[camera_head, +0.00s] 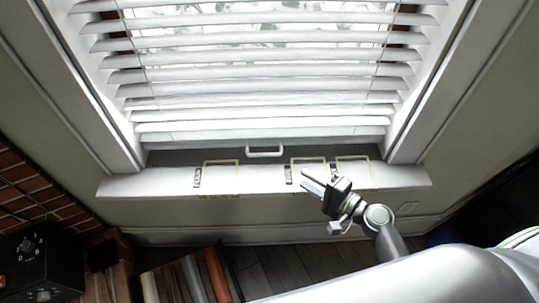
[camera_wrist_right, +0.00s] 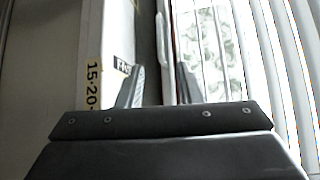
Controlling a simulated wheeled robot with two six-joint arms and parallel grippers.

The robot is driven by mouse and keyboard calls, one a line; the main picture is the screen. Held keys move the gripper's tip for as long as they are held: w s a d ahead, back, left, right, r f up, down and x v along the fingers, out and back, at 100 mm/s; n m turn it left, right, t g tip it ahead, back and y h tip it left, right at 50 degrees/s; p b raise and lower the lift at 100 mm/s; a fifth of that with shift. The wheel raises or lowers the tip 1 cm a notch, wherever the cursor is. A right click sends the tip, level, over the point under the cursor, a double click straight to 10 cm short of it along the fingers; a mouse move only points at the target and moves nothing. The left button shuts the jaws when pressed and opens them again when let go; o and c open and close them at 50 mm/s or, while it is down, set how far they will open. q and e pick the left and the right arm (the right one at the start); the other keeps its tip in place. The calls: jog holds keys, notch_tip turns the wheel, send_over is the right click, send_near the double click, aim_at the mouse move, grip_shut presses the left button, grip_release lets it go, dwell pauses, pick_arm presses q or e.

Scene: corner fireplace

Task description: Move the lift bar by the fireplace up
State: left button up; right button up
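The lift bar (camera_head: 265,152) is a small white handle at the bottom middle of the white slatted blind (camera_head: 260,100), just above the window sill. My right gripper (camera_head: 305,178) is over the sill, to the right of the bar and nearer to me, apart from it. In the right wrist view its two fingers (camera_wrist_right: 161,67) stand apart with nothing between them. A white strip that looks like the bar (camera_wrist_right: 161,38) shows beyond the fingers in that view. My left gripper is not in view.
The white sill (camera_head: 270,180) has several yellow-outlined rectangles with small dark labels. A brick fireplace side (camera_head: 30,190) and a black box with a dial (camera_head: 40,265) are at the left. Books (camera_head: 190,275) stand below the sill. White window frames border the blind.

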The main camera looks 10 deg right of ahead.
jog(key=p+x, duration=0.1)
jog(key=x, duration=1.4)
jog(key=shift+d+f, duration=0.1)
jog(key=shift+c, duration=0.2)
jog(key=shift+s, duration=0.1)
grip_shut()
